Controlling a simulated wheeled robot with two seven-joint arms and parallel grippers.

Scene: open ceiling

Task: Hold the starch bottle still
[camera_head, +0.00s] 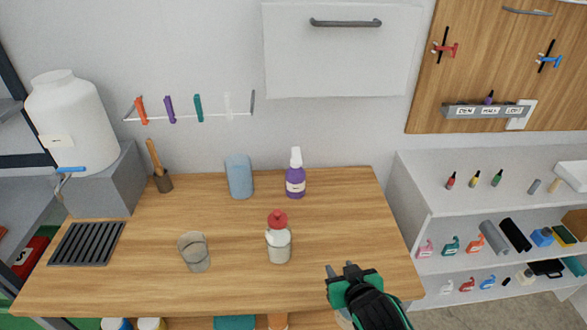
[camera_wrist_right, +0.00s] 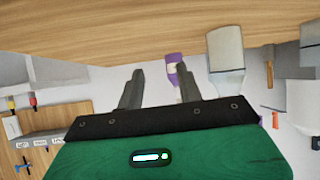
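Two bottles stand upright on the wooden table, and I cannot read which label says starch. One is a purple spray bottle (camera_head: 295,184) with a white top at the back; it also shows in the right wrist view (camera_wrist_right: 173,72). The other is a pale bottle (camera_head: 280,247) with a red cap, nearer the front. My right gripper (camera_head: 340,267) is low and to the right of the red-capped bottle, apart from it. In the right wrist view its two fingers (camera_wrist_right: 160,67) are spread with nothing held between them. My left gripper is out of view.
A big white tank (camera_head: 80,115) is at left. White shelves (camera_head: 430,190) stand at right. The table's right side is clear.

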